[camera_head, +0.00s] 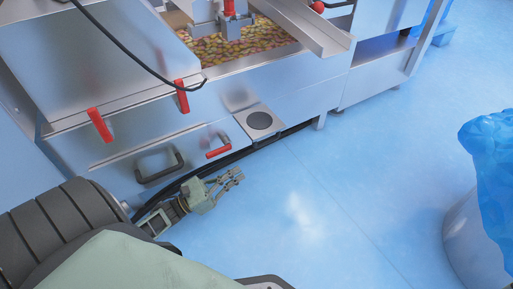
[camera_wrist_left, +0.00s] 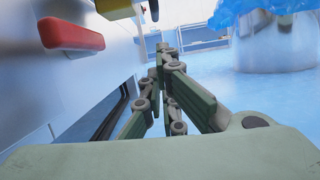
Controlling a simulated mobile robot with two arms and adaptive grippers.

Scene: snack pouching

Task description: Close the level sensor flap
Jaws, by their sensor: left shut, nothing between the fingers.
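A small square metal plate with a black round disc (camera_head: 260,121) juts out from the front of the steel machine in the head view. It looks like the level sensor flap, standing folded out, though no label shows. My left gripper (camera_head: 235,179) is low in front of the machine, nearer to me than the plate and apart from it. Its fingers are shut and empty; they also show in the left wrist view (camera_wrist_left: 164,52). My right gripper is not in view.
A red handle (camera_head: 218,152) sits on the machine front left of the plate, with a black handle (camera_head: 160,168) further left. Red latches (camera_head: 100,125) are above. A tray of snacks (camera_head: 220,48) is on top. A blue-lined bin (camera_head: 480,235) stands right; the floor between is clear.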

